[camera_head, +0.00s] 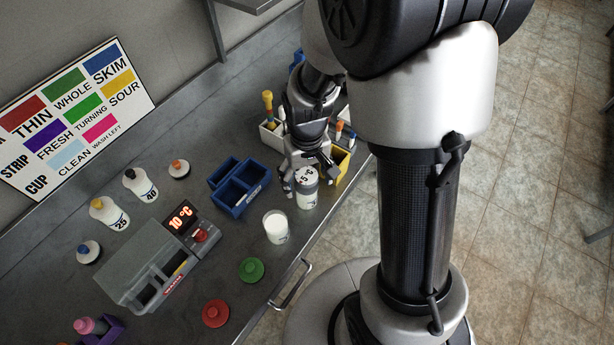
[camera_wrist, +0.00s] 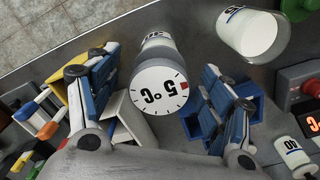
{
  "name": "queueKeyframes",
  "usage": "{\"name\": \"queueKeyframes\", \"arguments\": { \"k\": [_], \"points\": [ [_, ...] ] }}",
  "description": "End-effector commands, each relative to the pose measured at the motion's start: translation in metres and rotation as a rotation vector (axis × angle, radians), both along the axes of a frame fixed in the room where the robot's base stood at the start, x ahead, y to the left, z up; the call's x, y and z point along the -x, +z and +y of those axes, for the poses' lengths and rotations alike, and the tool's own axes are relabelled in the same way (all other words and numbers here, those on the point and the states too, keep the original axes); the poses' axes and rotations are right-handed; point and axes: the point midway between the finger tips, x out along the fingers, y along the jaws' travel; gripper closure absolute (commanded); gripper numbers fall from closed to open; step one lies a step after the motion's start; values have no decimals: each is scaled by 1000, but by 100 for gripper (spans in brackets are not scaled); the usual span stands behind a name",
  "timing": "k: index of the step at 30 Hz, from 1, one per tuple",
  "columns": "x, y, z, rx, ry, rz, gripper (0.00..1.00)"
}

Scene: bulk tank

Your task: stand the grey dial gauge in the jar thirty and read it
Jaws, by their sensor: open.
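A round white dial face with black ticks, a red block and "5 °C" (camera_wrist: 158,89) sits on top of a pale jar (camera_wrist: 157,45) in the wrist view. I take it for the dial gauge; it shows in the head view (camera_head: 307,174) above the jar (camera_head: 307,198). The gauge's stem is hidden. The jar's dark label is turned and too small to read surely, so I cannot confirm thirty. My gripper (camera_head: 308,178) is open. In the wrist view its blue-padded fingers (camera_wrist: 160,88) stand either side of the dial, with visible gaps.
A milk-filled jar (camera_head: 276,228) stands close to the left. Blue bins (camera_head: 240,186), a white caddy (camera_head: 270,138) and a yellow bin (camera_head: 341,165) surround the gripper. Bottles marked 25 (camera_head: 110,213) and 40 (camera_head: 141,186) stand farther left. A controller displays 10°C (camera_head: 181,216). The bench's front edge is near.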

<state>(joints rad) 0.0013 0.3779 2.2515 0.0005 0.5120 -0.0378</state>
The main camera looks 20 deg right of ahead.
Motion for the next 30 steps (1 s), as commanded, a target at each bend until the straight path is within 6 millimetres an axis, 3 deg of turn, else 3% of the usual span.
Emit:
{"name": "queueKeyframes", "arguments": {
  "k": [8, 21, 30],
  "points": [
    [-1, 9, 0, 0, 0, -5, 27],
    [-1, 95, 0, 0, 0, -6, 27],
    [0, 120, 0, 0, 0, 0, 27]
  ]
}}
